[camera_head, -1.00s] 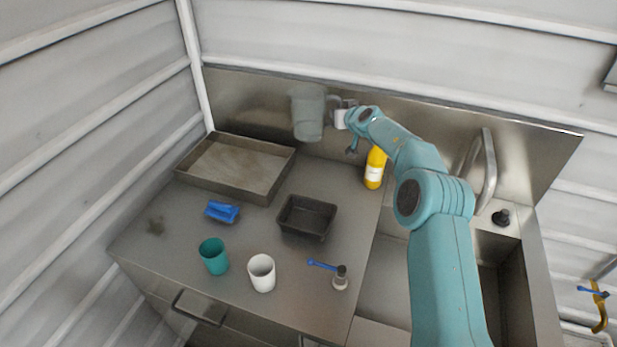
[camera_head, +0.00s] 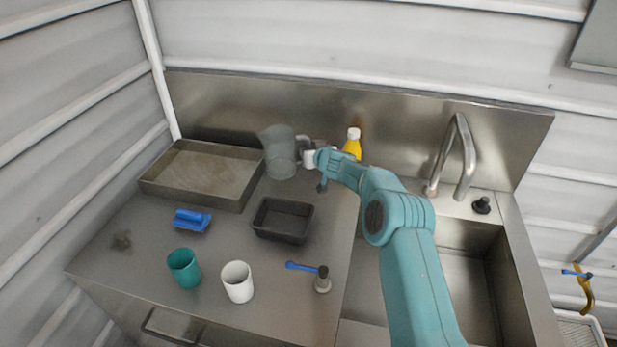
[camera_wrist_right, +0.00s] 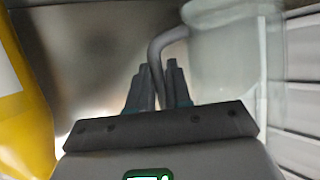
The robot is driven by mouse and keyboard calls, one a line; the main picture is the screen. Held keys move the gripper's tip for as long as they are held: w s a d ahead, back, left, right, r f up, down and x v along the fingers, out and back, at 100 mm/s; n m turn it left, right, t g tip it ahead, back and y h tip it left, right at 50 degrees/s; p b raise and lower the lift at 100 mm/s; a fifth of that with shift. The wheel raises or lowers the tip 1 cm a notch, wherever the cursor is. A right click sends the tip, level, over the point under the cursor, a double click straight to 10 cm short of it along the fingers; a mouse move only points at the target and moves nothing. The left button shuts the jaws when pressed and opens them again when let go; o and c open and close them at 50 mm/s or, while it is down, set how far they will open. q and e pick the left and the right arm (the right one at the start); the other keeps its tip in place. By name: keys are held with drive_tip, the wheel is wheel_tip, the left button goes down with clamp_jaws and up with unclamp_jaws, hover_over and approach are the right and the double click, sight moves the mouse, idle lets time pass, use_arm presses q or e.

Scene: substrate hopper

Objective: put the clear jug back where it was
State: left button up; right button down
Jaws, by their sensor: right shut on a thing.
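The clear jug (camera_head: 280,153) is at the back of the counter in the head view, between the large tray and the yellow bottle. My right gripper (camera_head: 309,157) is shut on its handle from the right. In the right wrist view the jug (camera_wrist_right: 235,45) is at the upper right, and its grey handle runs between the fingers of my right gripper (camera_wrist_right: 161,88). The jug looks nearly upright. Whether its base touches the counter I cannot tell. My left gripper is not in view.
A large metal tray (camera_head: 146,183) is left of the jug, and a dark small tray (camera_head: 283,235) is in front. A yellow bottle (camera_head: 353,142) stands close behind my right arm. The sink (camera_head: 470,290) is right.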

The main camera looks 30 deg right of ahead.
wheel_tip(320, 180, down, 6)
drive_tip(key=b, duration=0.4)
drive_tip(key=shift+r, duration=0.35)
drive_tip(key=shift+s+r, duration=0.15)
drive_tip(key=shift+r, duration=0.05)
drive_tip(key=shift+f, duration=0.15)
drive_tip(key=c, duration=1.1)
unclamp_jaws()
drive_tip(key=shift+f, duration=0.2)
drive_tip(key=shift+o, duration=0.2)
drive_tip(key=shift+r, duration=0.1)
drive_tip(key=shift+r, duration=0.1)
